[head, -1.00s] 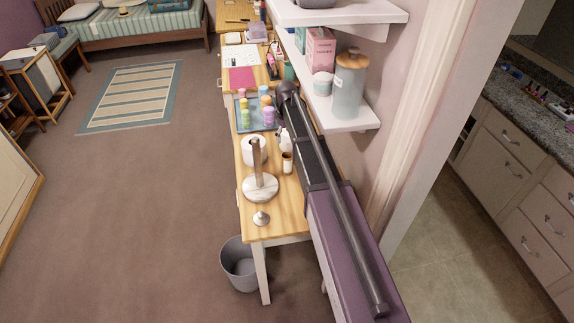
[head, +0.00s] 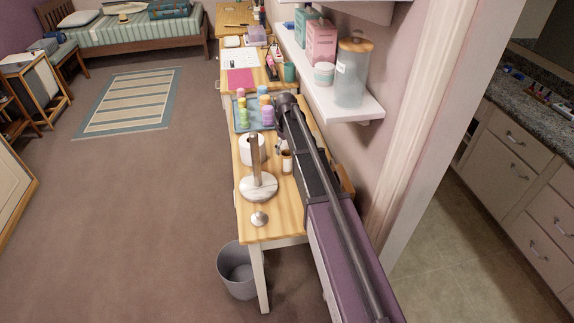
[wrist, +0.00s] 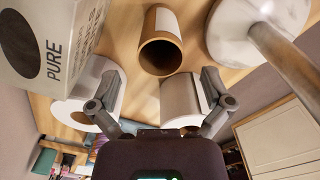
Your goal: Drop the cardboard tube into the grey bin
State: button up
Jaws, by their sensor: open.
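The cardboard tube (wrist: 149,32) is a brown, hollow cylinder on the wooden table in the wrist view, with its dark open end facing the camera. It seems to be the small brown and white thing (head: 287,163) beside my arm in the head view. My gripper (wrist: 158,78) is open, its fingers spread on either side of the tube's line, and the tube is apart from both fingers. In the head view my gripper is mostly hidden by my arm. The grey bin (head: 240,288) stands on the floor beside the table's near leg.
White paper rolls lie near both fingers, one left (wrist: 97,82) and one right (wrist: 177,98). A grey box marked PURE (wrist: 45,35) is close on the left. A marble-based post holder (head: 258,188) stands near the tube.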

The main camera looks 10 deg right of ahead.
aim_at(287, 158)
jog(key=shift+f, duration=0.2)
dwell(0.3)
jog(key=shift+s+d+f+b, duration=0.1)
jog(key=shift+f+b, duration=1.15)
jog(key=shift+b, duration=0.1)
jog(key=shift+s+f+b, duration=0.1)
jog(key=shift+f+b, duration=1.15)
jog(key=shift+b, duration=0.05)
jog(key=c, duration=0.7)
jog(key=shift+c, duration=0.2)
jog(key=shift+r, duration=0.2)
notch_tip(287, 158, up, 10)
jog(key=p, duration=1)
jog(key=shift+f, duration=0.15)
